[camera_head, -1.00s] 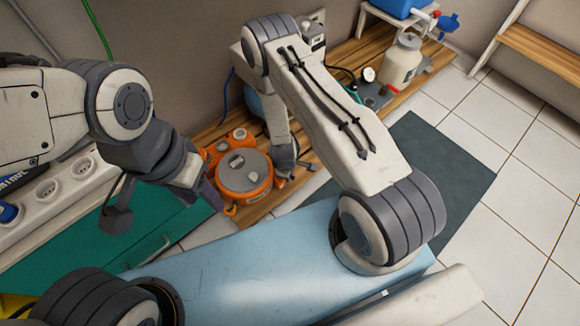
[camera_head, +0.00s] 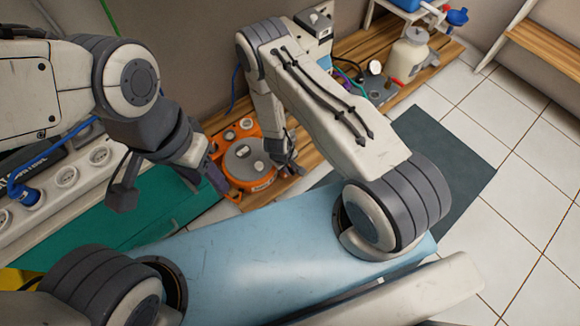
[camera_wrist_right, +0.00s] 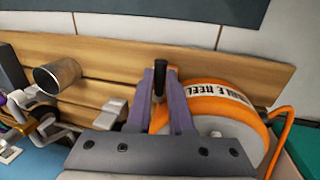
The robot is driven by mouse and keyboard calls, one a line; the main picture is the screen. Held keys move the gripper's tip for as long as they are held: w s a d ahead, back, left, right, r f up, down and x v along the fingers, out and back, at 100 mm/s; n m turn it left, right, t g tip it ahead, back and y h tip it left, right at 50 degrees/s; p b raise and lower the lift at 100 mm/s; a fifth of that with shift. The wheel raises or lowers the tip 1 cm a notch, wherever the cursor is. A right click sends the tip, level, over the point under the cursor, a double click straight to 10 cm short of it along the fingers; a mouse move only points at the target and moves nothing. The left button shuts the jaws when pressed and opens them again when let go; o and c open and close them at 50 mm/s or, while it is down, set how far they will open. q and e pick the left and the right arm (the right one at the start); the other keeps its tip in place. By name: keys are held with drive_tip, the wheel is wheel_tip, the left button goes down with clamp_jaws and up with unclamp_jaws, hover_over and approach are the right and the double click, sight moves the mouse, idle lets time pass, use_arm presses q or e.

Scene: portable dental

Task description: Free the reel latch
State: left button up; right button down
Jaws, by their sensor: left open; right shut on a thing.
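The orange cable reel (camera_head: 248,165) with a grey round hub lies on the wooden board, and it also shows in the right wrist view (camera_wrist_right: 222,118). My right gripper (camera_head: 284,160) is at the reel's right side. In the right wrist view its purple fingers (camera_wrist_right: 160,88) are shut on a dark round-topped peg, the reel latch (camera_wrist_right: 158,78), beside the reel's orange rim. The latch's lower part is hidden by the gripper. My left gripper (camera_head: 214,178) is open by the reel's left side; whether it touches the reel I cannot tell.
A white power strip (camera_head: 68,178) and green surface (camera_head: 150,205) are at the left.

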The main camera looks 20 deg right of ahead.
drive_tip(key=c, duration=0.8)
unclamp_jaws()
drive_tip(key=r+p, duration=0.1)
drive_tip(key=r, duration=0.2)
drive_tip(key=a+r+p, duration=0.1)
drive_tip(key=r+p, duration=0.1)
drive_tip(key=r, duration=0.2)
drive_tip(key=a+r+p, duration=0.1)
drive_tip(key=r+p, duration=0.1)
drive_tip(key=r, duration=0.1)
drive_tip(key=shift+s+r, duration=0.15)
drive_tip(key=shift+s, duration=0.2)
